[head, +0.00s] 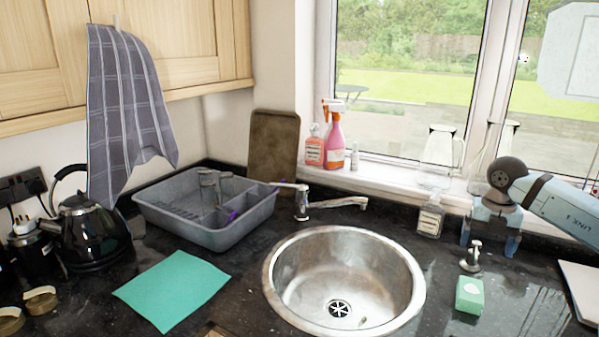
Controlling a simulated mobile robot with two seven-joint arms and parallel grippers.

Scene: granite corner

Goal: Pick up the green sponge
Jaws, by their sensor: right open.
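The green sponge (469,296) is a small block with a pale label-like patch on its top. It lies on the dark counter to the right of the sink. My right gripper (489,245) comes in from the right. It is open, empty and pointing down, behind the sponge in the picture and apart from it. My left gripper is not in view.
A small metal tap-like fitting (471,257) stands between the sponge and the gripper. A soap bottle (430,217) is left of the gripper. The round sink (345,247) fills the middle. A teal cloth (173,290) and a grey dish rack (190,232) are at left.

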